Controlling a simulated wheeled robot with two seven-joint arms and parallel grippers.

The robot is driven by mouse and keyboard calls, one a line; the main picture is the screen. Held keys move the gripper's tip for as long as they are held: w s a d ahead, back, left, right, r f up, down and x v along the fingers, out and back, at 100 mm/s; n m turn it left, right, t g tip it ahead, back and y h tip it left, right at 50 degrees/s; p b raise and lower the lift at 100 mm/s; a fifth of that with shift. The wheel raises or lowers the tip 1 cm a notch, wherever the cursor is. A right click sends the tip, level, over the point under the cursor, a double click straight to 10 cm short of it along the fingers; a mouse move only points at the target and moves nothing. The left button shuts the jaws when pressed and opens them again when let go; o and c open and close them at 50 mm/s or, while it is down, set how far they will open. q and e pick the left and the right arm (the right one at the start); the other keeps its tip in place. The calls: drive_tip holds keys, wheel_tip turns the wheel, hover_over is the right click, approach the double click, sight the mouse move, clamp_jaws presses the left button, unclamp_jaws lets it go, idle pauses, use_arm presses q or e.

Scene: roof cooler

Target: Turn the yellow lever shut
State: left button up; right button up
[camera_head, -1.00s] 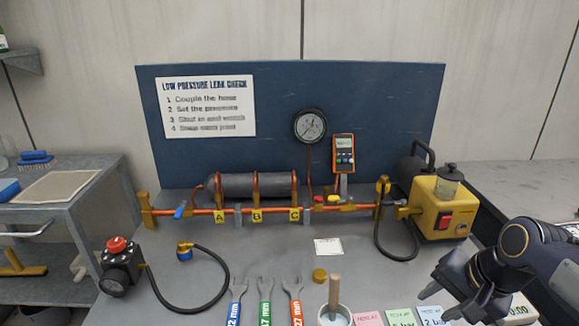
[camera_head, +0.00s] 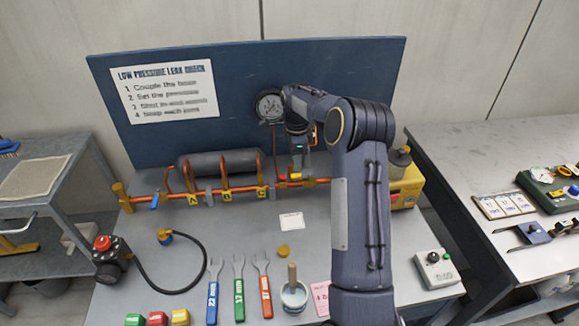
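The orange pipe (camera_head: 236,191) runs along the foot of the blue board, with tags and clamps on it. A small yellow part (camera_head: 295,176) shows at its right section, beside a red one (camera_head: 282,178). I cannot tell whether this yellow part is the lever; my gripper and arm cover much of that spot. My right gripper (camera_head: 298,170) points down just above this section. Its fingers are too small and hidden to tell open from shut, or whether they touch anything. A blue lever (camera_head: 155,200) is at the pipe's left end. My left gripper is not in view.
A round gauge (camera_head: 269,105) is on the blue board (camera_head: 240,75), close to my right wrist. The yellow pump (camera_head: 408,187) is partly behind my arm. Several wrenches (camera_head: 238,290), a pot (camera_head: 294,296) and a black hose (camera_head: 200,270) lie in front.

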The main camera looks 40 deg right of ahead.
sight(296, 175)
wheel_tip(296, 175, down, 5)
drive_tip(key=shift+f+p, duration=0.1)
drive_tip(key=shift+p, duration=0.2)
clamp_jaws()
